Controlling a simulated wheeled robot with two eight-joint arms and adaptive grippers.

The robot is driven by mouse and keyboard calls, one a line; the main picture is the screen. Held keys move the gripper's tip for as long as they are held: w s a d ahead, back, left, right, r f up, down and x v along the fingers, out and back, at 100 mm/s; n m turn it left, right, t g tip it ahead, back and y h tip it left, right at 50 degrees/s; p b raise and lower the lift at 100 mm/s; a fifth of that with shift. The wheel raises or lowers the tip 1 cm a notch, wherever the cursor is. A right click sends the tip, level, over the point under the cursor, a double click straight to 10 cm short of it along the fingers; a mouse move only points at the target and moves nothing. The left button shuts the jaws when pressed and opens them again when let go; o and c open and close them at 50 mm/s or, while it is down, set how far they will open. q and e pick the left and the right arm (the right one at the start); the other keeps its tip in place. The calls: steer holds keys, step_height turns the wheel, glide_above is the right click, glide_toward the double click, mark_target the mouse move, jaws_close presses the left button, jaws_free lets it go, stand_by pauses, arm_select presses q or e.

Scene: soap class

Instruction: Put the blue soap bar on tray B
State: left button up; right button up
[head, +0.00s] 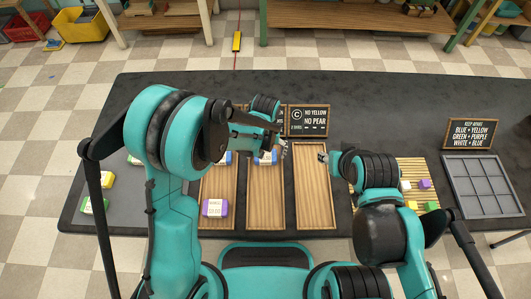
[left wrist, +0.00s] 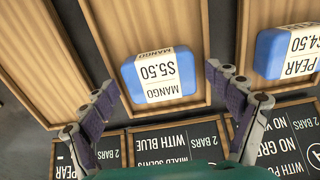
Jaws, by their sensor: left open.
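A blue soap bar with a white MANGO label (left wrist: 160,72) lies on the middle tray (head: 267,205); in the head view it shows partly behind my left gripper (head: 282,148). In the left wrist view my left gripper (left wrist: 164,78) is open, its fingertips at either side of this bar's sign-side end, with nothing held. A second blue bar, labelled PEAR (left wrist: 288,52), lies on the left tray (head: 213,182), partly hidden by my left arm in the head view. My right gripper (head: 322,157) is by the far part of the right tray (head: 313,200); its jaws are unclear.
A purple bar (head: 214,208) lies on the left tray. The right tray looks empty. Sign C (head: 309,121) reads NO YELLOW, NO PEAR. Several bars lie at the far left. A slatted mat (head: 417,165) with small cubes and a grey divided crate (head: 486,186) are right.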

mark_target(266, 155)
arm_select(q)
steer(key=shift+r, duration=0.2)
step_height(266, 155, up, 12)
steer(key=p, duration=0.5)
steer(key=s+a+r+t, duration=0.3)
steer(key=s+a+r, duration=0.3)
steer(key=a, duration=0.3)
steer(key=s+a+r+t, duration=0.4)
steer(key=s+a+r, duration=0.1)
steer(key=a, duration=0.3)
steer(key=shift+s+a+r, duration=0.4)
steer(key=shift+s, duration=0.15)
